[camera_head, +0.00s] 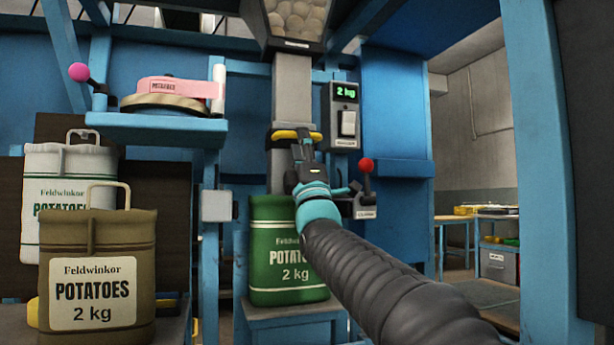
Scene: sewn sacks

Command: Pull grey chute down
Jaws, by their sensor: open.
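The grey chute (292,88) hangs upright below a hopper of potatoes (297,18) in the middle of the view. A yellow handle bar (290,134) crosses the chute's lower part. My gripper (300,140) is open at this yellow bar, in front of the chute. Whether its fingers touch the bar I cannot tell. A green potato sack (273,250) stands below the chute on a blue stand (290,310). My gripper and wrist hide part of the chute's lower end and the sack's upper right.
A scale display (345,92) reads 2 kg at right. A red-knobbed lever (366,167) stands close right of my wrist. A blue shelf (155,130) with a pink label strip (180,88) is at left. White (70,185) and brown (97,275) sacks stand at lower left.

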